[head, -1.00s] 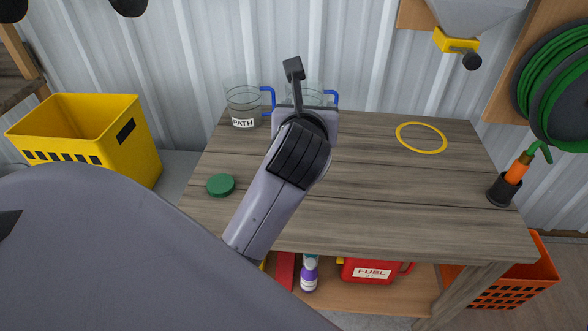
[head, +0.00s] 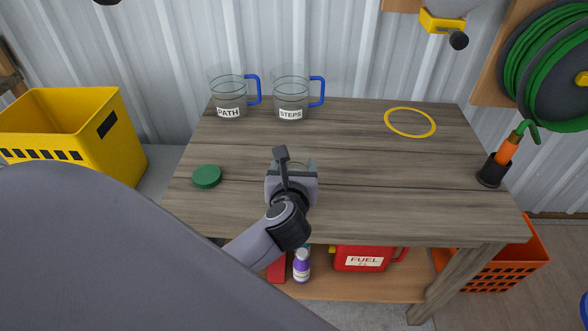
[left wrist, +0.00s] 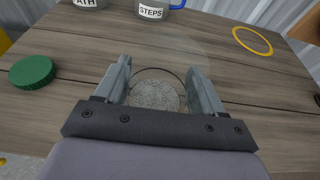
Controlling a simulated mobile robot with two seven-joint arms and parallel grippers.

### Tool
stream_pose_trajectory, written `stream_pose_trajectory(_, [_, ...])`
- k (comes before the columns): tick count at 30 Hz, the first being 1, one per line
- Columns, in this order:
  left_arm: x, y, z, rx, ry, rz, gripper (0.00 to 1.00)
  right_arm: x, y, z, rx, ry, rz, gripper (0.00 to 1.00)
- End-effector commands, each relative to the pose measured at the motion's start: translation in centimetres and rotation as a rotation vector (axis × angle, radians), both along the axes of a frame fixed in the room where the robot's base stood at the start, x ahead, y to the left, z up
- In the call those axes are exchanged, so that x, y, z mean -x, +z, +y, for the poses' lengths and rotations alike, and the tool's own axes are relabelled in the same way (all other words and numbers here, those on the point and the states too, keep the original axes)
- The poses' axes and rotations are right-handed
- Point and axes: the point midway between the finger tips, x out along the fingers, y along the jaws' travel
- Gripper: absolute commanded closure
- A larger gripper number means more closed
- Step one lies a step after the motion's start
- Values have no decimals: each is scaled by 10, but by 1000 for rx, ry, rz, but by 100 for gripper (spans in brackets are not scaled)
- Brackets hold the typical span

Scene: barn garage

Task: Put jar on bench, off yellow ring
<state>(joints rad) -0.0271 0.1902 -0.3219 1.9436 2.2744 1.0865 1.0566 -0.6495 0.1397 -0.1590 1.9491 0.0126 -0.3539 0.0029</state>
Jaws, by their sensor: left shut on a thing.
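My left gripper (head: 291,175) is shut on a clear glass jar with grey, grainy contents, seen from above between the fingers in the left wrist view (left wrist: 155,95). In the head view the gripper hides most of the jar; a sliver of glass shows behind it. They are over the front middle of the wooden bench (head: 370,185). I cannot tell whether the jar's base touches the wood. The flat yellow ring (head: 410,136) lies at the back right of the bench, empty and well apart from the jar. My right gripper is not in view.
Two clear jugs with blue handles, PATH (head: 228,97) and STEPS (head: 291,97), stand at the back left. A green lid (head: 207,176) lies left of the gripper. A black holder with an orange-handled tool (head: 494,168) stands at the right edge. The bench's centre right is clear.

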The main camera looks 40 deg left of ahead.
Motion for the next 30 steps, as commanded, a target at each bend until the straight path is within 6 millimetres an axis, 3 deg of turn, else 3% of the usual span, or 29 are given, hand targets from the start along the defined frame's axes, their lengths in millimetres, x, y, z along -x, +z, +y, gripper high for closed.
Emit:
stream_pose_trajectory(12, [0,-5,0,-1,-1,-4,83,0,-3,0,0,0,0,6])
stream_pose_trajectory(13, [0,-7,0,0,-1,-1,28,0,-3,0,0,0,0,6])
stream_pose_trajectory(15, [0,-6,0,0,-1,-1,6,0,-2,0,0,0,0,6])
stream_pose_trajectory(30, [0,1,-3,1,-1,-1,6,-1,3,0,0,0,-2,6])
